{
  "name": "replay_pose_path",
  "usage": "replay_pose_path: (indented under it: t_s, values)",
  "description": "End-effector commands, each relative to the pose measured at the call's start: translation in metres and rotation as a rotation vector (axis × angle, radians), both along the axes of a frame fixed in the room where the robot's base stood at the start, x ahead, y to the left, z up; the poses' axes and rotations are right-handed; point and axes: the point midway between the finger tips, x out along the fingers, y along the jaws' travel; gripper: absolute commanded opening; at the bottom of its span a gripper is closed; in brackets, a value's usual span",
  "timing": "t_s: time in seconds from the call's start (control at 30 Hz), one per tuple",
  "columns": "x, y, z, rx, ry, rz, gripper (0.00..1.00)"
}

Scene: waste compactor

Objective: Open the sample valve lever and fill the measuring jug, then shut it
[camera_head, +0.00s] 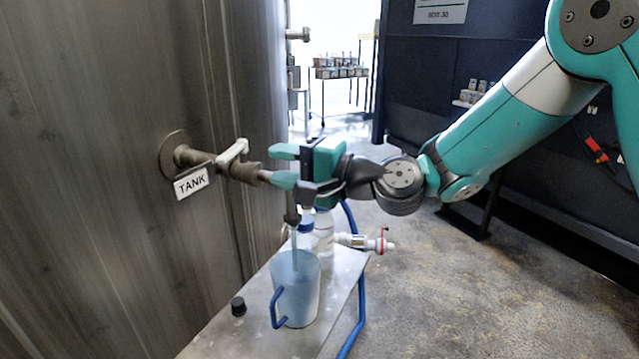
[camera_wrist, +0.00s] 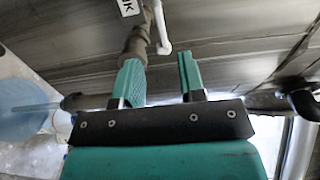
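The sample valve's white lever (camera_head: 232,153) lies roughly along the pipe that comes out of the tank wall, above the TANK label (camera_head: 191,183). In the wrist view the lever (camera_wrist: 160,28) is beyond my fingertips. My gripper (camera_head: 276,166) is open by the pipe, with a gap between its fingers (camera_wrist: 160,76) and nothing held. In the wrist view one finger overlaps the pipe; I cannot tell if it touches. A pale blue stream falls from the spout (camera_head: 292,214) into the measuring jug (camera_head: 298,292). The jug stands upright, bluish inside; its level is unclear. It shows partly at left in the wrist view (camera_wrist: 22,118).
The jug stands on a metal bench (camera_head: 225,338) with a small black cap (camera_head: 238,306). Blue-capped bottles (camera_head: 324,232) and a white fitting with a red part (camera_head: 378,244) are behind it. The tank wall (camera_head: 90,180) closes off the left. Floor at right is clear.

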Motion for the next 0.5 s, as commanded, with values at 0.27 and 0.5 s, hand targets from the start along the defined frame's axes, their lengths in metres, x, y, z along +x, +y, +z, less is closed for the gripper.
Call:
replay_pose_path:
  t_s: [0.27,0.5]
  values:
    - [-0.023,-0.048,-0.002,0.000,0.000,-0.002,0.37]
    - [-0.029,-0.058,0.000,0.000,0.000,0.001,0.37]
